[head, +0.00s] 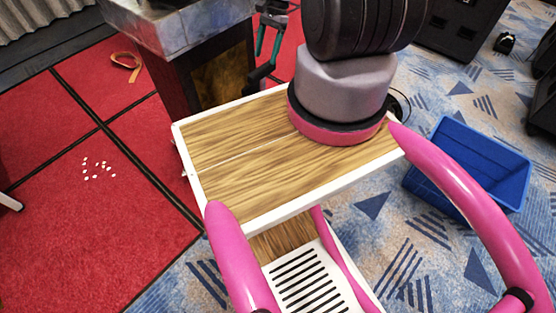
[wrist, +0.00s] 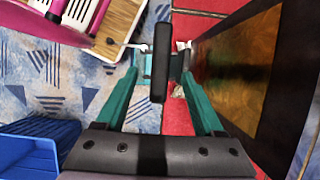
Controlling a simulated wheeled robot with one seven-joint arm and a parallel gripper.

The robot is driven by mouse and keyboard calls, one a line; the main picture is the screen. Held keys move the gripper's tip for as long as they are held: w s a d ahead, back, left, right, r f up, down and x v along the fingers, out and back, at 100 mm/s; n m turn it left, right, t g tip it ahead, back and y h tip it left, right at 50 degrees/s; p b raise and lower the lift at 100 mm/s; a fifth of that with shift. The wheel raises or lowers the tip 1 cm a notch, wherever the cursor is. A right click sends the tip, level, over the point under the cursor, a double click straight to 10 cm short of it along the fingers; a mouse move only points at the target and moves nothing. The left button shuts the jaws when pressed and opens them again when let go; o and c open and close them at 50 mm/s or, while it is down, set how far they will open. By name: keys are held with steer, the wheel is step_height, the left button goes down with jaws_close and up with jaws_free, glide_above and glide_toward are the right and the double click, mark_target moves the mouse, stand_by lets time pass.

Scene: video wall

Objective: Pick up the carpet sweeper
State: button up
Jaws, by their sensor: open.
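My gripper (head: 267,52) hangs beside the counter in the head view, with its teal fingers pointing down. In the wrist view its fingers (wrist: 163,68) are spread apart. A long black piece (wrist: 160,75), which looks like the carpet sweeper's handle, shows between them. A dark part joins its right side. I cannot tell whether either finger touches it. In the head view a black piece (head: 261,75) shows at the fingertips. The sweeper's head cannot be made out in either view.
A dark counter with a grey top (head: 180,22) stands close by my gripper; its wooden panel (wrist: 235,75) fills the right of the wrist view. A blue bin (head: 470,165) stands at the right. White bits (head: 97,168) and an orange strap (head: 127,65) lie on the red carpet.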

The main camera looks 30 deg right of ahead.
mark_target(259, 74)
steer(key=x, duration=1)
steer(key=shift+f, duration=0.25)
jaws_close()
